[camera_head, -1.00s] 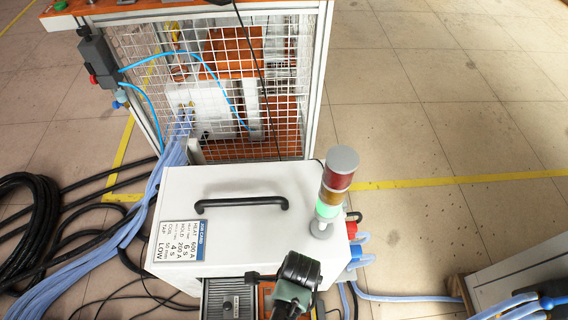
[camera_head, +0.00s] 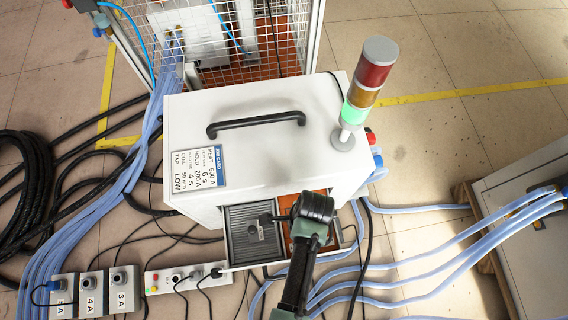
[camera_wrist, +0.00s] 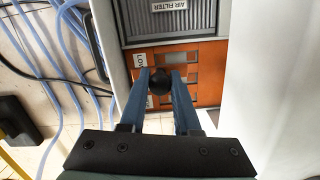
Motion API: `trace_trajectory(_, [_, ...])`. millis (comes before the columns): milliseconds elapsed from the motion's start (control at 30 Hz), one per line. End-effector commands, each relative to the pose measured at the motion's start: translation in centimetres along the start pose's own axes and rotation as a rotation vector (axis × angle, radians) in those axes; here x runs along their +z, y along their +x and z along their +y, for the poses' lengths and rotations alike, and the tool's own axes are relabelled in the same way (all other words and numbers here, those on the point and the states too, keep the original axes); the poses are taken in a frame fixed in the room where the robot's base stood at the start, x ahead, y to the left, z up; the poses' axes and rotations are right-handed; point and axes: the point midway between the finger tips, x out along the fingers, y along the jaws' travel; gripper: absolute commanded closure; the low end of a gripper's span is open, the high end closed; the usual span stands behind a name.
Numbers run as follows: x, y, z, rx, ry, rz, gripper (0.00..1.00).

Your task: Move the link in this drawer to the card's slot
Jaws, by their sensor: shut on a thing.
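In the wrist view, my gripper (camera_wrist: 159,76) is shut on a round black knob (camera_wrist: 158,84), which I take to be the link's handle. The rest of the link under it is hidden. The knob is over the orange panel (camera_wrist: 206,88) of the drawer, which has several grey slots and a white "LOW" label (camera_wrist: 138,61). I cannot tell whether the link is seated or raised. In the head view, my arm covers much of the orange panel (camera_head: 296,249). The job card (camera_head: 198,168) on the white cabinet reads "TAP LOW".
The ribbed air filter (camera_head: 252,237) lies beside the orange panel. The white cabinet (camera_head: 270,160) carries a black handle (camera_head: 256,123) and a stack light (camera_head: 366,90), lit green. Blue hoses (camera_head: 430,262) run along the right. A control strip (camera_head: 188,278) is at the lower left.

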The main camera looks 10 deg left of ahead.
Motion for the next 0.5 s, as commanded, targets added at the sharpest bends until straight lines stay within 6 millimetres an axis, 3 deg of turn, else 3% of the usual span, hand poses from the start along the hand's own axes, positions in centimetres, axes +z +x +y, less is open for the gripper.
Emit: trace_trajectory(500, [-0.2, 2.2, -0.6, -0.002, 0.000, 0.000, 1.00])
